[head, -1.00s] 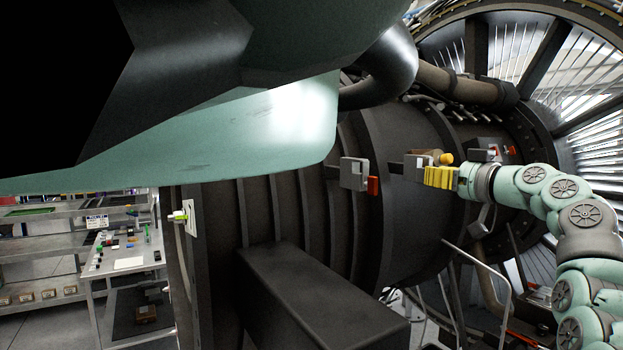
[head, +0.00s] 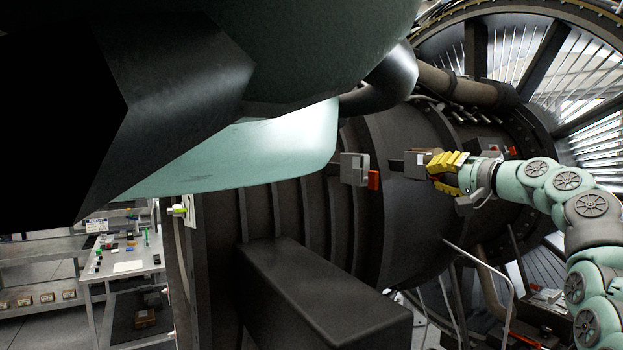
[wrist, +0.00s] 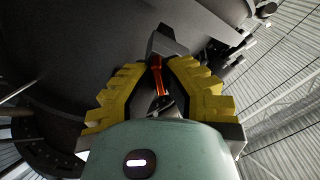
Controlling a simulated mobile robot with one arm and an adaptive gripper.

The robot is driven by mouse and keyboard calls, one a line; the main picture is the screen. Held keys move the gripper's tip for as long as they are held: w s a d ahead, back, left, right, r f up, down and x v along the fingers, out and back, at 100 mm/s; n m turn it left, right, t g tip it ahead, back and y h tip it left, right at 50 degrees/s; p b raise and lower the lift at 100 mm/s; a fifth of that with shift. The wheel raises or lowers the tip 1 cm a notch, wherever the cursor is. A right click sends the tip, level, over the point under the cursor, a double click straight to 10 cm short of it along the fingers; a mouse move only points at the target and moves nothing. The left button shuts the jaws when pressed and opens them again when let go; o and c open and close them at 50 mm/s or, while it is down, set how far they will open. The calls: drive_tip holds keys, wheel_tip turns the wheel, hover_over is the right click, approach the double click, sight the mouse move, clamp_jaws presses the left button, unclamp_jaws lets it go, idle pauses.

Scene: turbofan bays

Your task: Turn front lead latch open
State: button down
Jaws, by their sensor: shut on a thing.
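A grey latch block (head: 416,162) sits on the dark engine casing at centre right in the head view. My gripper (head: 434,168), with yellow ribbed fingers, reaches it from the right. In the wrist view the latch block (wrist: 166,42) lies just beyond the fingertips, and its orange-red handle (wrist: 158,76) runs between the two fingers. My gripper (wrist: 162,68) is shut on this handle. In the head view the fingers hide most of the handle.
Another latch block (head: 354,169) with a red handle (head: 374,180) sits to the left on the casing. A large dark box (head: 325,300) juts out below. A green cowl panel (head: 270,150) hangs at upper left. A workbench (head: 125,268) stands at lower left.

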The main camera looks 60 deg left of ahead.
drive_tip(key=m+p, duration=0.1)
drive_tip(key=m, duration=0.2)
drive_tip(key=shift+m, duration=0.3)
drive_tip(key=shift+f+m+p, duration=0.1)
drive_tip(key=shift+m+p, duration=0.9)
drive_tip(key=shift+m, duration=0.9)
drive_tip(key=c, duration=1.1)
unclamp_jaws()
drive_tip(key=d, duration=0.8)
drive_tip(key=s+d, duration=0.1)
drive_tip(key=d, duration=0.3)
drive_tip(key=shift+w, duration=0.1)
